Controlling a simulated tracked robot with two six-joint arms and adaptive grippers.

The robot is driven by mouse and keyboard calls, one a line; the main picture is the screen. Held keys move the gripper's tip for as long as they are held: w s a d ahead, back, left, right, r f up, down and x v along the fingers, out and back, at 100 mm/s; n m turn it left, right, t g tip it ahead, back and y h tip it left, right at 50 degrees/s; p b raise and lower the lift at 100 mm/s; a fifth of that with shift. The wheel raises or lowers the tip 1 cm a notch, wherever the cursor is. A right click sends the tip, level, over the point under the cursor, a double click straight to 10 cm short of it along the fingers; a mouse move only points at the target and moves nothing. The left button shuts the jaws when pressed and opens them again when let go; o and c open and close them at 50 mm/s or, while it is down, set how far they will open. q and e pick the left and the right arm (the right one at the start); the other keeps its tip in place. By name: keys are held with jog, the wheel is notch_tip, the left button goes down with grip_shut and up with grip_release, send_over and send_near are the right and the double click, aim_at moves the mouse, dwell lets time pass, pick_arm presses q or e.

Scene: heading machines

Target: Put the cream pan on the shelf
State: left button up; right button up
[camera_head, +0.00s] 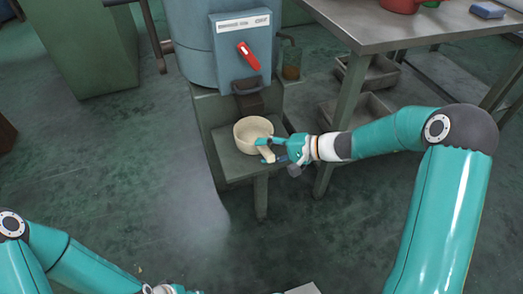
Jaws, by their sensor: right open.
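The cream pan (243,130) is a round, open pan with a short handle toward its lower right. It sits on a small green-grey stand (234,166) below the spout of a blue-grey machine. My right gripper (264,150) is at the pan's handle side, with its open fingers around or beside the handle; I cannot tell whether they touch it. My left gripper (168,289) is at the bottom edge, mostly cut off, so its jaw state does not show. I cannot tell which surface is the shelf.
The blue-grey machine (195,45) has a red lever (248,56) above the pan. A metal table (400,25) stands at the right, with grey trays (357,110) on a lower level beneath it. A green cabinet (80,45) is at the left. Floor in front is clear.

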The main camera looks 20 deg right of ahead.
jog(key=p+v, duration=0.3)
jog(key=v, duration=0.7)
jog(key=s+a+f+n+g+h, duration=0.3)
jog(key=s+a+f, duration=0.3)
jog(key=s+f, duration=0.4)
jog(key=s+a+f+n+g+h, duration=0.4)
jog(key=s+a+f, duration=0.3)
jog(key=s+f, duration=0.4)
jog(key=x, duration=0.3)
jog(key=shift+d+f, duration=0.25)
jog(key=shift+f, duration=0.05)
jog(key=shift+s, duration=0.1)
